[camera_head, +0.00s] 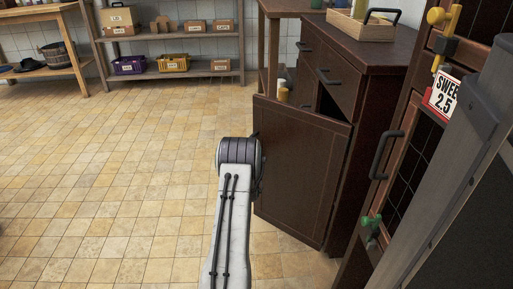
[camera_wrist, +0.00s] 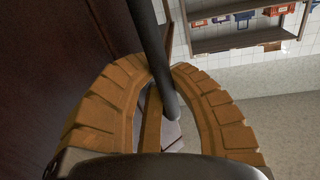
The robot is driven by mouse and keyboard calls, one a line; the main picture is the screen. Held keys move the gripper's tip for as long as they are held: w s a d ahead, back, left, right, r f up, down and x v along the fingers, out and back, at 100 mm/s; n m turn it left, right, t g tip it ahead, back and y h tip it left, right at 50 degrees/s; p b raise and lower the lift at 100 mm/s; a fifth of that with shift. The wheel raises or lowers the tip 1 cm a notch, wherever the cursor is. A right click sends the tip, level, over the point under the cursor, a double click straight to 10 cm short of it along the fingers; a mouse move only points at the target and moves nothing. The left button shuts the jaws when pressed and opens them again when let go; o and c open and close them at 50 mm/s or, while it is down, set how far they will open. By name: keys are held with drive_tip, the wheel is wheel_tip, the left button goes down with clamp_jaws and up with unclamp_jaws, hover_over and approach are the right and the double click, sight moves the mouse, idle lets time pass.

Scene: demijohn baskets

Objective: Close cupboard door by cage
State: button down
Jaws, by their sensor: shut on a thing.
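The dark brown cupboard (camera_head: 385,110) stands right of centre in the head view. Its lower door (camera_head: 300,165) is ajar, swung out from the body, with a dark gap (camera_head: 328,104) above its top edge. The door's face also fills the left of the wrist view (camera_wrist: 50,60). My gripper (camera_wrist: 160,72) has its tan ribbed fingers closed around a dark bar handle (camera_wrist: 150,35), which runs between them. In the head view my arm reaches the door's left part, and its wrist hides the handle and most of the gripper.
Drawers (camera_head: 325,75) sit above the door, and a wooden tray (camera_head: 360,25) stands on top. A tall cabinet (camera_head: 400,165) with a handle stands close at the right. Shelves with boxes (camera_head: 175,62) line the back wall. The tiled floor (camera_head: 120,165) at left is clear.

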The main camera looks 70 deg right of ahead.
drive_tip(key=shift+s+d+f, duration=0.1)
drive_tip(key=shift+s+d, duration=0.1)
drive_tip(key=shift+s, duration=0.1)
drive_tip(key=c, duration=1.4)
unclamp_jaws()
drive_tip(key=shift+s, duration=0.1)
drive_tip(key=shift+o, duration=0.2)
drive_tip(key=shift+a, duration=0.2)
drive_tip(key=v, duration=1.1)
drive_tip(key=shift+a, duration=0.35)
